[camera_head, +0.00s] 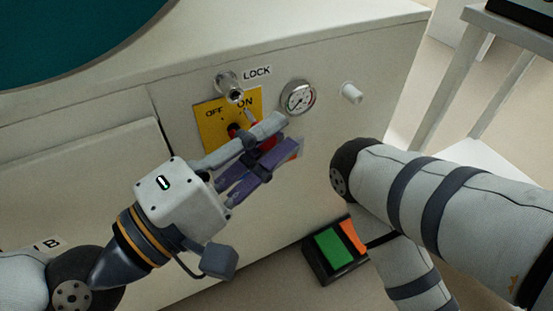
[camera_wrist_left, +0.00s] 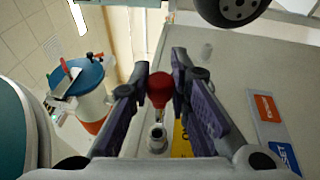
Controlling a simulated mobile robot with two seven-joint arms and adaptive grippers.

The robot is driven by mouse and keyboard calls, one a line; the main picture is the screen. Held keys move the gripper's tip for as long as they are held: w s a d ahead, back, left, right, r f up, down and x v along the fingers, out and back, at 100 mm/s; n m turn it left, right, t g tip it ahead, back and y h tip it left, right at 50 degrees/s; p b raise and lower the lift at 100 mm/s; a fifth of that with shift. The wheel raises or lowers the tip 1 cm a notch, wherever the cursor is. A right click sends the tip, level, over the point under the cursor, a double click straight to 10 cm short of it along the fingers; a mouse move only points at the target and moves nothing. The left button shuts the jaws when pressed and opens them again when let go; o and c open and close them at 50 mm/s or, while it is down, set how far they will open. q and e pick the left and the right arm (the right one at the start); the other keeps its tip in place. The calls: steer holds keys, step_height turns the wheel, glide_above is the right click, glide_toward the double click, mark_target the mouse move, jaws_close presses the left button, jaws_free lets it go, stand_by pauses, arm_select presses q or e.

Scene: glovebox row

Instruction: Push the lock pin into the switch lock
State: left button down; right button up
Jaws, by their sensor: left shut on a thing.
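The yellow switch plate (camera_head: 212,112), marked OFF and ON, is on the pale front panel. My left gripper (camera_head: 279,138) reaches across its lower right part. In the head view the fingers cover most of the handle. My right gripper is out of view.
A round gauge (camera_head: 298,97) and a white peg (camera_head: 352,93) are right of the plate. A white stand (camera_head: 483,70) is at the upper right.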

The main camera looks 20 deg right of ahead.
arm_select(q)
steer(key=shift+w+b, duration=0.45)
steer(key=shift+w, duration=0.5)
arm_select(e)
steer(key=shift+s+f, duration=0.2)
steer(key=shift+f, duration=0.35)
arm_select(q)
steer(key=shift+b, duration=0.35)
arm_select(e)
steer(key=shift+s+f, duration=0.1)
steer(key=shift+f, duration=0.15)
arm_select(q)
steer(key=shift+w+a+b, duration=0.15)
steer(key=shift+w+b, duration=1.85)
steer(key=shift+w, duration=0.4)
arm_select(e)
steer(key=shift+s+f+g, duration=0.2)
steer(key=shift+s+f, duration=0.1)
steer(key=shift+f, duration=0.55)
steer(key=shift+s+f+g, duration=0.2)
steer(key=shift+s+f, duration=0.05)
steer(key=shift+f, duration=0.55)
arm_select(q)
steer(key=c, duration=1.4)
jaws_free()
steer(key=v, duration=1.2)
